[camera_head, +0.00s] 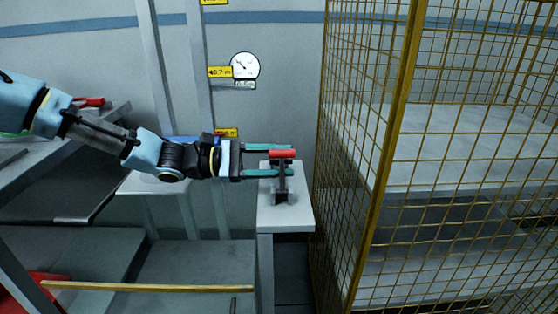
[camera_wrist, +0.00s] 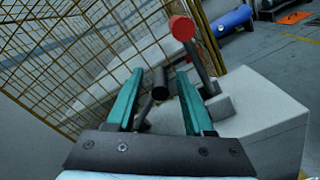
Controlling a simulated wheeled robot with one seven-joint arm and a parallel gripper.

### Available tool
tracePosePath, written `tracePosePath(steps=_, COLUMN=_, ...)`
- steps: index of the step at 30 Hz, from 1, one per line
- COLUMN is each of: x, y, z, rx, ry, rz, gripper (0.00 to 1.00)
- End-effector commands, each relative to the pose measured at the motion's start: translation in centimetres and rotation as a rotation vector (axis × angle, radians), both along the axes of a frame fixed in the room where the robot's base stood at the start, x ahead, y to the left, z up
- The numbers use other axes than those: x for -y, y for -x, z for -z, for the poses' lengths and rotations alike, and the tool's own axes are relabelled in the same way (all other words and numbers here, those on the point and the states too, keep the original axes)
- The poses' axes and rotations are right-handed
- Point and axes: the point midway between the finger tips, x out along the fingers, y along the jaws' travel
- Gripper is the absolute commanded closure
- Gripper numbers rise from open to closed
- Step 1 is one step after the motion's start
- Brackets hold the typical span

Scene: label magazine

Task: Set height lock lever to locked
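The lever has a red grip (camera_head: 284,153) on a dark upright arm (camera_head: 282,178), standing on a pale pedestal (camera_head: 301,222). My gripper (camera_head: 291,160) reaches in from the left, its two teal fingers spread apart around the lever's upper part in the head view. In the wrist view my gripper (camera_wrist: 160,74) is open. The red grip (camera_wrist: 183,27) shows above and just right of the fingertips there, with its grey arm (camera_wrist: 203,68) slanting down right. A dark cylindrical part (camera_wrist: 160,83) shows between the fingers. I cannot tell whether anything touches.
A yellow mesh cage (camera_head: 385,150) stands close to the right of the pedestal. A round dial (camera_head: 244,66) and yellow height labels (camera_head: 219,72) are on the wall behind. Shelves (camera_head: 60,150) lie at left. The wrist view shows a blue cylinder (camera_wrist: 231,20) on the floor beyond.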

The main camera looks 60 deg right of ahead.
Motion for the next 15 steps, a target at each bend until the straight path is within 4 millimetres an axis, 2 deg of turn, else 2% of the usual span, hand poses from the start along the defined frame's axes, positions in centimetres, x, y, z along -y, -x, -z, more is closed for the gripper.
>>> tracePosePath(steps=8, x=-0.1, y=-0.2, z=0.0, rx=0.0, ry=0.001, rz=-0.001, gripper=0.48)
tracePosePath(steps=11, x=-0.7, y=-1.1, z=0.1, rx=0.001, ry=0.001, rz=-0.003, gripper=0.48)
tracePosePath(steps=15, x=-2.2, y=-3.2, z=0.2, rx=0.002, ry=0.001, rz=-0.005, gripper=0.48)
